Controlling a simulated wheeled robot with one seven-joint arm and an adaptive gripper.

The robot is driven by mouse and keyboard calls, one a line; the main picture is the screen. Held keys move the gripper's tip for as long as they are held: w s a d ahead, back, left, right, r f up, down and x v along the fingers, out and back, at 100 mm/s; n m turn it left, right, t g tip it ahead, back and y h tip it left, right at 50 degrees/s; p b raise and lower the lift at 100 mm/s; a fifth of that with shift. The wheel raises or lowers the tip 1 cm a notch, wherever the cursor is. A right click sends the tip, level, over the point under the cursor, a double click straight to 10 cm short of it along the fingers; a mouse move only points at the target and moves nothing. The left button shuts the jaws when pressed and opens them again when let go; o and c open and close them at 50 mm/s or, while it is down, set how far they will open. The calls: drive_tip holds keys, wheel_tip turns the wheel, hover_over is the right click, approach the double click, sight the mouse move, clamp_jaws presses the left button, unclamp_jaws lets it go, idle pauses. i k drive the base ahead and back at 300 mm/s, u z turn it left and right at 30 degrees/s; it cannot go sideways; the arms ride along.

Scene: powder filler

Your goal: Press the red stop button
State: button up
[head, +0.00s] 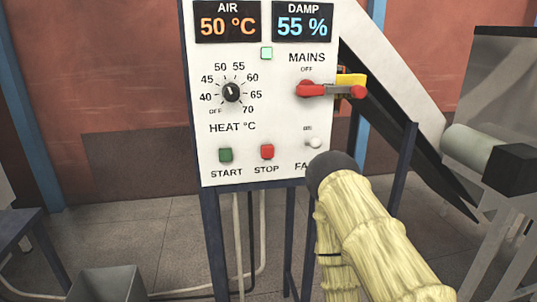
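That dark part overlaps the panel's lower right corner in the picture, right of the stop button. My gripper cannot be made out in this view.
Dark legs (212,240) hold the panel. A grey bin (108,284) stands at lower left. A sloping chute is behind right.

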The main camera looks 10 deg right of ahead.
sight(267, 150)
drive_tip(key=z, duration=1.4)
drive_tip(key=k, duration=0.75)
drive_tip(key=u, duration=0.8)
drive_tip(key=i, duration=0.5)
